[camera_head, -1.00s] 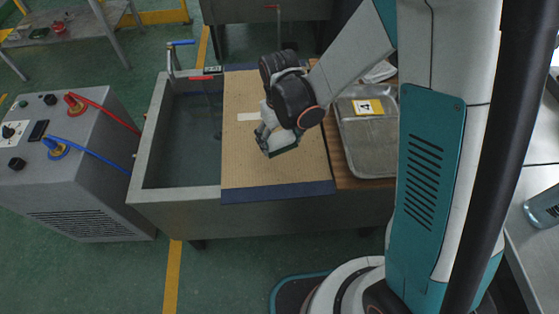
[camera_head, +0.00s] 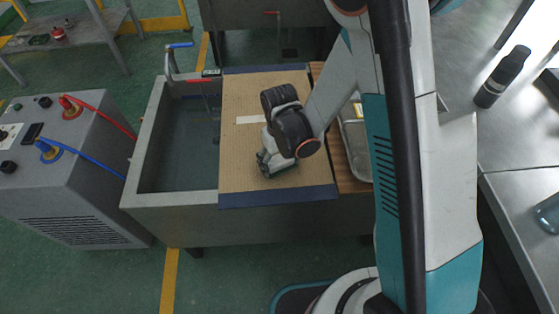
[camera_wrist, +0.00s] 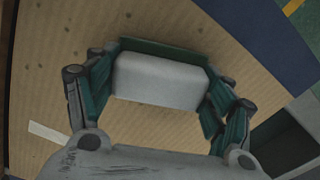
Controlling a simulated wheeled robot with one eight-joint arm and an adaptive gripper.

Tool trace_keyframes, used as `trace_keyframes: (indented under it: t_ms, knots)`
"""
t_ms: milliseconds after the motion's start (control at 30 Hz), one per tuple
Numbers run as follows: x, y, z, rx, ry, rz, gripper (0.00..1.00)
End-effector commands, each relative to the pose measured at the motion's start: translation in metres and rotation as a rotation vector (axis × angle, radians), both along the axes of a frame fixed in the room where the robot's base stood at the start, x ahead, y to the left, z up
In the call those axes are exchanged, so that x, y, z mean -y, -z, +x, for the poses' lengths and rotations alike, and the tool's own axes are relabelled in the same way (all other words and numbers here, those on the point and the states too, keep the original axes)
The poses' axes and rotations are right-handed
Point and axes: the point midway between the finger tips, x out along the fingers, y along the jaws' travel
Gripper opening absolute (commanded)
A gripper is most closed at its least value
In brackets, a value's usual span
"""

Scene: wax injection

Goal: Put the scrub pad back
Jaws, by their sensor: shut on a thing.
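The scrub pad (camera_wrist: 160,80) is a pale grey block with a dark green layer along its far side, seen in the wrist view. My gripper (camera_wrist: 158,92) is shut on it, with the fingers at its left and right ends. In the head view, my gripper (camera_head: 272,164) is over the front middle of a tan board with dark blue ends (camera_head: 236,175). The pad's green edge (camera_head: 284,170) shows below the fingers, close to the board. I cannot tell whether it touches the board. A white strip (camera_head: 249,119) lies on the board behind my gripper.
A grey water basin (camera_head: 180,150) with a tap is left of the board. A metal tray (camera_head: 354,135) stands to the right, partly hidden by my arm. A grey machine (camera_head: 70,190) with red and blue hoses is at far left.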

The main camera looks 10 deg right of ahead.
Motion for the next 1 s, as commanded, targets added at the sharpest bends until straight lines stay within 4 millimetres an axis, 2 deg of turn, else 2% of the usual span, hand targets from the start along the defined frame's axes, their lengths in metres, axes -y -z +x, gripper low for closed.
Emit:
trace_keyframes:
  t_ms: [167,200,267,767,867,1000]
  knots:
    - [0.000,0.004,0.000,0.000,0.000,0.000,0.36]
    - [0.000,0.003,0.000,0.000,0.000,0.000,0.83]
    - [0.000,0.003,0.000,0.000,0.000,0.000,0.94]
    - [0.000,-0.002,0.000,0.000,0.000,0.000,0.94]
    - [0.000,-0.015,0.000,0.000,0.000,0.000,0.94]
    - [0.000,-0.044,0.000,0.000,0.000,0.000,0.94]
